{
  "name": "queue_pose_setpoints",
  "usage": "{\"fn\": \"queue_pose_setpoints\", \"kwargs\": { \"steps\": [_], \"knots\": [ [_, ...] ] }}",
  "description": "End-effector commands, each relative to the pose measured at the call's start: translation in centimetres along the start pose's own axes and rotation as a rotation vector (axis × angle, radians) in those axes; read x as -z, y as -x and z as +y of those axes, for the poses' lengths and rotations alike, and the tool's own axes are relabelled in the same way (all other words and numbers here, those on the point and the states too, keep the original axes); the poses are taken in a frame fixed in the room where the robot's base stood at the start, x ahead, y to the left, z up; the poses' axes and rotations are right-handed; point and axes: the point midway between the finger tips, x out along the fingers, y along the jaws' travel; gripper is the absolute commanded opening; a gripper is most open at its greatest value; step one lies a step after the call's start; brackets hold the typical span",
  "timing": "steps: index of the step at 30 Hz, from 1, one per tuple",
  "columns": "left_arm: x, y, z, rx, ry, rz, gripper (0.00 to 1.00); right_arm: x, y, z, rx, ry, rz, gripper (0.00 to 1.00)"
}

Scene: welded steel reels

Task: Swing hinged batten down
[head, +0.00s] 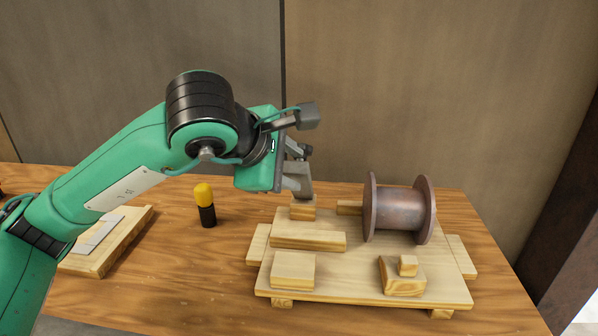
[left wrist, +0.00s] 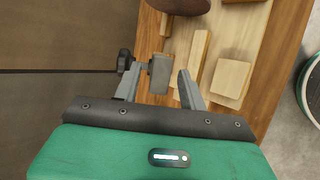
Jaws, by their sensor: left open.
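A wooden base board (head: 345,277) lies on the table and carries wooden blocks and a rusty steel reel (head: 400,210). A long narrow wooden bar (head: 308,241), which may be the batten, lies across the board's left part; it also shows in the left wrist view (left wrist: 199,56). I cannot make out its hinge. A short wooden block (head: 303,209) stands behind it. My left gripper (head: 298,188) is at the top of that block, left of the reel, fingers pointing down. Its jaws (left wrist: 174,82) are apart. Contact with the block is unclear. My right gripper is not in view.
A square block (head: 293,270) sits at the board's front left, and a block with a small piece on top (head: 404,278) at front right. A yellow-and-black handled tool (head: 206,206) stands left of the board. A wooden slab (head: 105,243) lies far left. A wall stands behind.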

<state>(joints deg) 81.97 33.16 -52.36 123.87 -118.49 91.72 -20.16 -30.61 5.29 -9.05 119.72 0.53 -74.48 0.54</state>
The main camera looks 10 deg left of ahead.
Motion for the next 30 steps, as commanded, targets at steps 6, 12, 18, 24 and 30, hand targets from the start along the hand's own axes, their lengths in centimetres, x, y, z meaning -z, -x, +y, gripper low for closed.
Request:
{"fn": "queue_pose_setpoints", "kwargs": {
  "steps": [6,12,18,24,30],
  "knots": [
    [0.0,5.2,0.1,-0.005,-0.002,0.000,0.42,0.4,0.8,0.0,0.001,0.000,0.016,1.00],
    [0.0,8.6,0.0,-0.003,0.000,0.001,0.42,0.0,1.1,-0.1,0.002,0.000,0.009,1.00],
    [0.0,9.9,0.0,0.000,0.000,0.000,0.42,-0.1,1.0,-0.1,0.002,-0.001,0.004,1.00],
    [0.0,10.0,0.0,0.001,0.000,0.000,0.42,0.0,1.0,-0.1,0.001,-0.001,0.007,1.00],
    [0.3,10.2,0.5,0.013,-0.019,0.012,0.12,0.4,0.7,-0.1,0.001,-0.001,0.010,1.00]
  ]
}}
